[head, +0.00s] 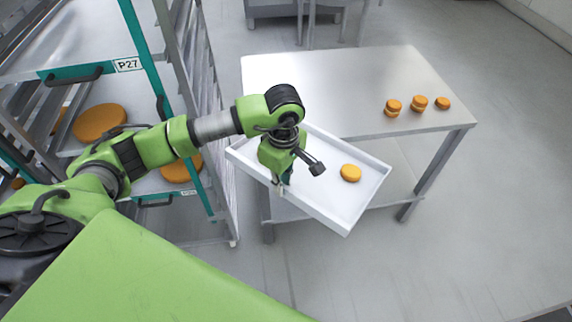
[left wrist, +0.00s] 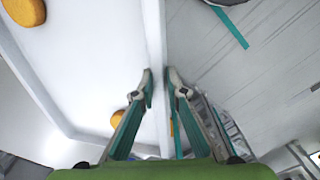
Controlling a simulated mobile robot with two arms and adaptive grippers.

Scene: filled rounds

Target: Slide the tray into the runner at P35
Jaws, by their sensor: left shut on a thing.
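A white tray (head: 322,212) with a raised rim hangs tilted in the picture, in front of the metal table. One orange round (head: 351,173) lies on it in the head view. The left wrist view shows the tray (left wrist: 85,60) with two rounds, one partly behind a finger. My left gripper (head: 283,182) is shut on the tray's near side wall, which runs between its fingers in the left wrist view (left wrist: 160,88). A rack (head: 215,140) with teal-fronted levels stands at left; one label reads P27 (head: 128,65). No P35 label is readable. My right gripper is not in view.
A metal table (head: 300,75) stands behind the tray, with filled rounds (head: 419,103) on its right part. Large rounds (head: 100,122) sit on the rack's levels. The rack's upright is close to the tray's left corner. Floor at right is clear.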

